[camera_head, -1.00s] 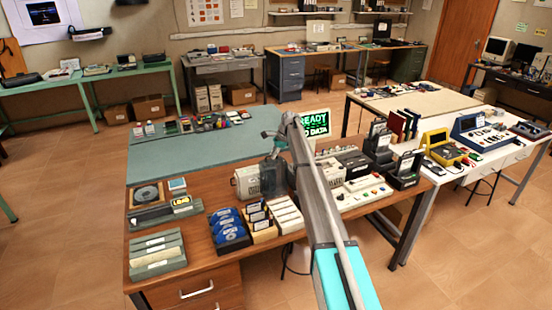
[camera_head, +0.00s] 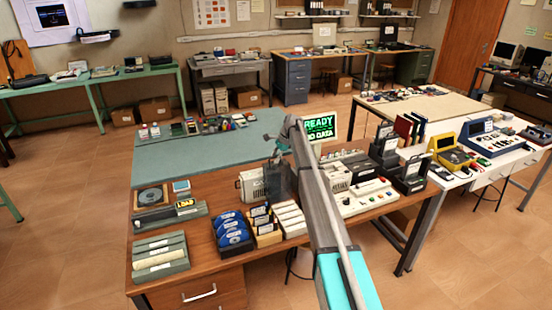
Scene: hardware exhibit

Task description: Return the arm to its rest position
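My arm reaches from the bottom centre of the head view up over the wooden workbench (camera_head: 215,278). Its wrist bends near the small green-lettered screen (camera_head: 320,126). No held object can be made out.
Blue discs (camera_head: 231,229), white-topped boxes (camera_head: 290,218) and a white panel with buttons (camera_head: 366,196) crowd the bench around the arm. Black upright cases (camera_head: 409,172) stand to the right. Open tiled floor (camera_head: 60,240) shows at left.

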